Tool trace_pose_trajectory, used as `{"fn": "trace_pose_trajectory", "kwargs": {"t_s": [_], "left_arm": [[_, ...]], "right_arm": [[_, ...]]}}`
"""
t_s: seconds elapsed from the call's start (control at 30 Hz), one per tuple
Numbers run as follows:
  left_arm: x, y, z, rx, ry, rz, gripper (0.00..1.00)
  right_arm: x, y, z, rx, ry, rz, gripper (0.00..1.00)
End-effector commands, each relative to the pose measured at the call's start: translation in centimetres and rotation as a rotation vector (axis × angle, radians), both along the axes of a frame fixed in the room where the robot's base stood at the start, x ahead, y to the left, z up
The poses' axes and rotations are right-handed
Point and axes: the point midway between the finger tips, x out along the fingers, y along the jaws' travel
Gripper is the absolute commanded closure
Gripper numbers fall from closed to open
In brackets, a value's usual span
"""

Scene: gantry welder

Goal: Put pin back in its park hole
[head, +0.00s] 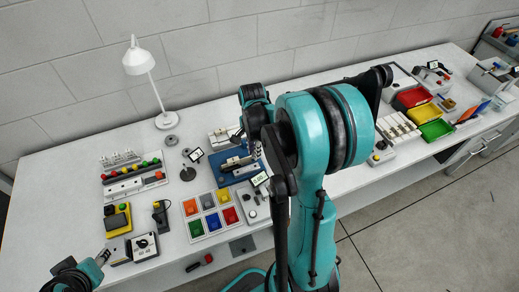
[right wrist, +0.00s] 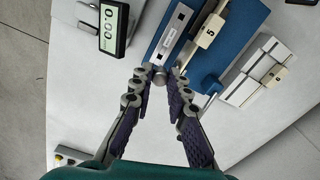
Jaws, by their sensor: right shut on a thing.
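My right gripper (right wrist: 162,78) is shut on a small round silver-grey piece, seemingly the pin (right wrist: 159,81), between its fingertips in the right wrist view. The piece is seen end-on, at the near end of a grey labelled bar on a blue plate (right wrist: 235,20). I cannot tell whether it is in a hole or above one, and no park hole can be made out. In the head view my right arm largely hides that gripper, near the blue plate (head: 228,163). My left gripper (head: 103,257) is at the lower left edge, its jaws unclear.
A block marked 5 (right wrist: 209,31) lies on the plate. A white slotted block (right wrist: 257,70) stands to its right, and a small display (right wrist: 114,27) to its left. The head view shows a colored bin tray (head: 191,206) and a lamp (head: 139,62) on the white bench.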

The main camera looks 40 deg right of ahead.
Motion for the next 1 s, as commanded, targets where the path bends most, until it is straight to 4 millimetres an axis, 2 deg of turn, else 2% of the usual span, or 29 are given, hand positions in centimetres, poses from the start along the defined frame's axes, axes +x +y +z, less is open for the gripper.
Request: {"fn": "trace_pose_trajectory", "kwargs": {"t_s": [0.53,1.0], "left_arm": [[0.0,0.0,-3.2,0.0,0.0,0.0,0.6],[0.0,0.0,-3.5,0.0,0.0,0.0,0.6]], "right_arm": [[0.0,-0.1,-3.9,0.0,0.0,0.0,1.0],[0.0,-0.1,-4.3,0.0,0.0,0.0,1.0]]}}
